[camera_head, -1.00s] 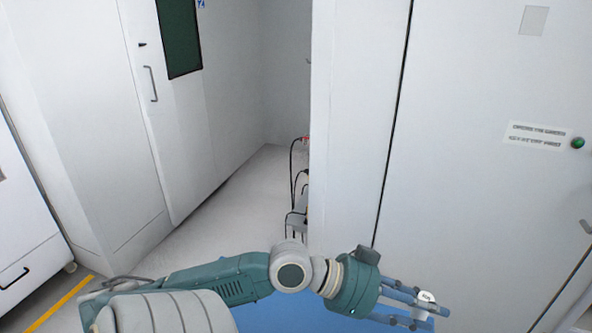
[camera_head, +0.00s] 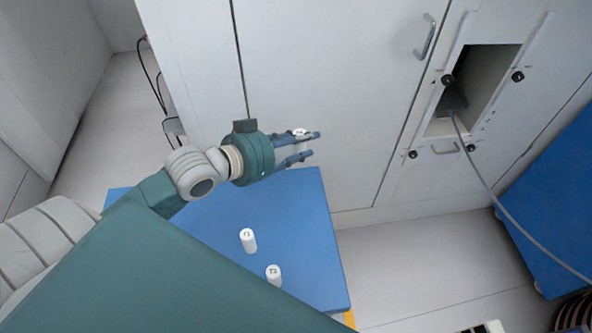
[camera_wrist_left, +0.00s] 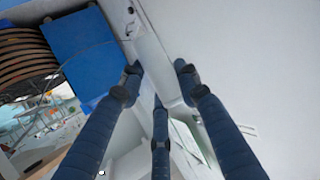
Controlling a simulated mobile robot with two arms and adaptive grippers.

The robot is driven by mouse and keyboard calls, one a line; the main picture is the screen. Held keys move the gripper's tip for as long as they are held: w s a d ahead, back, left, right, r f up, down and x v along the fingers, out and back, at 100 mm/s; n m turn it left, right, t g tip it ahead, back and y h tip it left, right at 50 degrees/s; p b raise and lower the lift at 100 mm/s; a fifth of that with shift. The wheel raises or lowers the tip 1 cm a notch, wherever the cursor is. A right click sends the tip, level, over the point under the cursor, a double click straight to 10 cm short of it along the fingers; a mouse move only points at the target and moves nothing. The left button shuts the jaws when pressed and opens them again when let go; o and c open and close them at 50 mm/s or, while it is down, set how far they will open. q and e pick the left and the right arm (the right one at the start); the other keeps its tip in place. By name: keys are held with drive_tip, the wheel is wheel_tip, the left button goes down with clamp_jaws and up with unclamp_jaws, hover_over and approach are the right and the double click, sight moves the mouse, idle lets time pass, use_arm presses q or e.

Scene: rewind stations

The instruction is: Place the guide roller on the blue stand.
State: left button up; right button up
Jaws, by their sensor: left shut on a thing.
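My left gripper (camera_head: 312,145) is shut on a small white roller (camera_head: 299,132) with a dark label, largely hidden by the fingers in the head view. The left wrist view shows the blue fingers (camera_wrist_left: 158,80), but the roller cannot be made out there. A blue flat-topped stand (camera_head: 300,215) lies below and beside the gripper in the head view. Two white labelled cylinders, one (camera_head: 248,240) nearer the middle and one (camera_head: 273,274) nearer the front, stand upright on it. My arm covers part of the stand. My right gripper is not in view.
A tall white cabinet (camera_head: 330,70) stands behind the gripper. To its right is a recessed opening (camera_head: 480,80) with a grey strip (camera_head: 490,187) running out. Another blue surface (camera_head: 555,200) is at the right. Floor (camera_head: 420,265) between the blue pieces is clear.

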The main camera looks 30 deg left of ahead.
use_arm(q)
wheel_tip(320, 180, down, 13)
drive_tip(key=shift+f, duration=0.15)
drive_tip(key=shift+f, duration=0.15)
drive_tip(key=o, duration=1.2)
drive_tip(key=shift+o, duration=0.2)
drive_tip(key=v, duration=1.1)
drive_tip(key=shift+s+b, duration=0.1)
drive_tip(key=shift+b, duration=0.2)
drive_tip(key=shift+s+a+r, duration=0.15)
drive_tip(key=shift+s+r, duration=0.15)
drive_tip(key=shift+s, duration=0.05)
